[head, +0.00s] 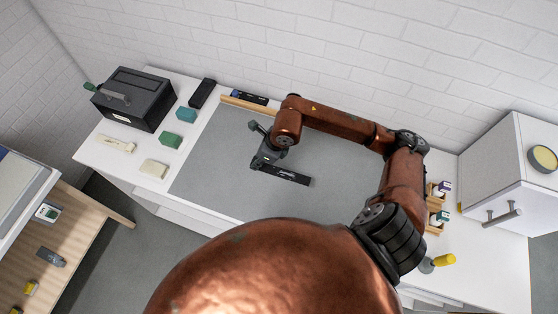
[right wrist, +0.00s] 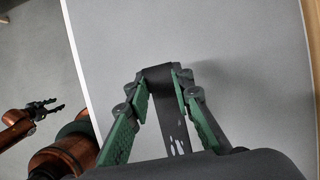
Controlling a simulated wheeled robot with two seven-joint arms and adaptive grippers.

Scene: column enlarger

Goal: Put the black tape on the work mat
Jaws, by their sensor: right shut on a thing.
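The black tape (head: 293,178) is a long, flat black strip with small white markings. It also shows in the right wrist view (right wrist: 172,112), between the green-padded fingers. My right gripper (head: 262,162) is shut on it, over the grey work mat (head: 215,155). I cannot tell whether the tape touches the mat or is just above it. The mat also shows in the right wrist view (right wrist: 240,60) as a plain grey surface. My left gripper (right wrist: 52,106) shows only in the right wrist view, off the table's edge, empty with its fingers apart.
Left of the mat are a black box (head: 134,100), a black case (head: 202,93), teal (head: 186,115) and green (head: 171,140) blocks and a cream block (head: 154,169). A wooden rod (head: 250,107) lies along the mat's back edge. A white cabinet (head: 505,165) stands at right.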

